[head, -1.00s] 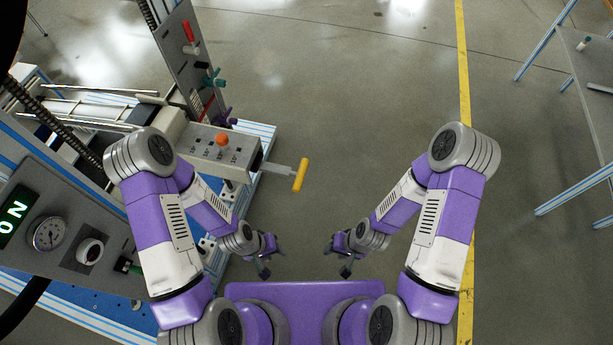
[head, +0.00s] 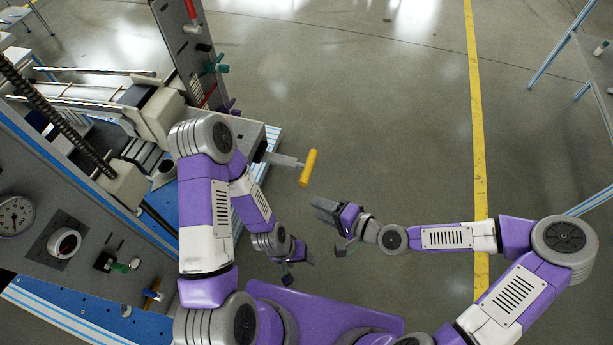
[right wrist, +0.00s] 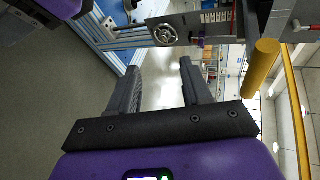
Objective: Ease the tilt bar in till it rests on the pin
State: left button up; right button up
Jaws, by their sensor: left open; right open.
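A grey bar with a yellow handle (head: 309,168), which looks like the tilt bar, sticks out to the right from the grey box on the test machine. The yellow handle also shows at the upper right of the right wrist view (right wrist: 261,68). My right gripper (head: 330,227) is open and empty, below and slightly right of the handle in the head view, apart from it. Its two fingers show in the right wrist view (right wrist: 160,68) with nothing between them. My left gripper (head: 297,268) is open and empty, lower down. I cannot make out the pin.
The machine's grey box (head: 248,132) is partly hidden by my left arm. An upright panel (head: 180,45) with coloured knobs stands behind it. A control panel (head: 60,235) with a gauge is at left. Open floor lies right of the handle, crossed by a yellow line (head: 477,130).

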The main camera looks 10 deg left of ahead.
aim_at(305, 164)
jog(key=w+r+t+y+b, duration=0.3)
jog(key=r+y, duration=0.1)
jog(key=r, duration=0.5)
pick_arm(q)
notch_tip(305, 164, down, 6)
jog(key=b, duration=0.2)
jog(key=shift+f, duration=0.25)
pick_arm(e)
jog(key=shift+x, duration=3.65)
jog(key=shift+w+d+r, duration=0.1)
jog(key=shift+w+r, duration=0.05)
jog(key=shift+r, duration=0.05)
jog(key=shift+c, duration=0.2)
grip_shut()
